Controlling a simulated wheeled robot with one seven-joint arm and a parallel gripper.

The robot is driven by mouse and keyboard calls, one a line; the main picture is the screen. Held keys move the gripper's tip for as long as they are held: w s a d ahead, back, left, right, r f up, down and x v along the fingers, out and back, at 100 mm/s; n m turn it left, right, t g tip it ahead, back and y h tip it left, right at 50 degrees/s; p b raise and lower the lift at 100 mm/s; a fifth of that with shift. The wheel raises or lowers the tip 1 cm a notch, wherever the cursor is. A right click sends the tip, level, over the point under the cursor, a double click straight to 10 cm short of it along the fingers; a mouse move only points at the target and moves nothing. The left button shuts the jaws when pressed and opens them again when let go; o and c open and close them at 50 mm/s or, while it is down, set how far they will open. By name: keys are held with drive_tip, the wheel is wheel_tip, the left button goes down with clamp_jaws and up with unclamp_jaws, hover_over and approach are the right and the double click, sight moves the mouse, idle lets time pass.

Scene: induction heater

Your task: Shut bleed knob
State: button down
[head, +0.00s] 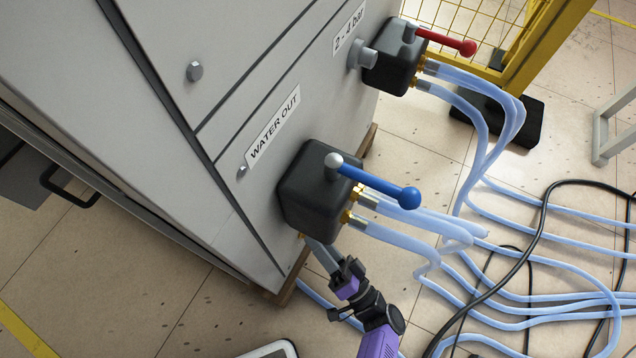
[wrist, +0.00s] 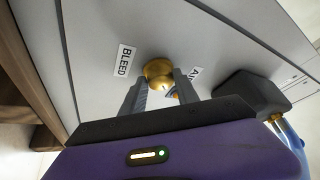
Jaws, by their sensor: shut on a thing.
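The brass bleed knob (wrist: 158,70) sits on the grey cabinet panel in the wrist view, beside a label reading BLEED (wrist: 124,60). My gripper (wrist: 160,84) has its two grey fingers on either side of the knob and is shut on it. A second brass piece shows just below the knob, partly hidden by the right finger. In the head view my gripper (head: 318,258) reaches up under the black box with the blue lever (head: 376,183). The knob is hidden there.
The black box (head: 312,190) by the WATER OUT label (head: 272,128) stands close above my gripper. Clear hoses (head: 410,240) run from it to the right. A second black box (head: 390,58) has a red lever (head: 452,43). Cables and hoses cover the floor at right.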

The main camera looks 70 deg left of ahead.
drive_tip(key=shift+s, duration=0.1)
idle(0.3)
drive_tip(key=c, duration=0.9)
unclamp_jaws()
drive_tip(key=w+d, duration=0.1)
drive_tip(key=d, duration=0.3)
drive_tip(key=w+d, duration=0.2)
drive_tip(key=d, duration=0.3)
drive_tip(key=w+d+f, duration=0.1)
drive_tip(key=w+d, duration=0.1)
drive_tip(key=d, duration=0.3)
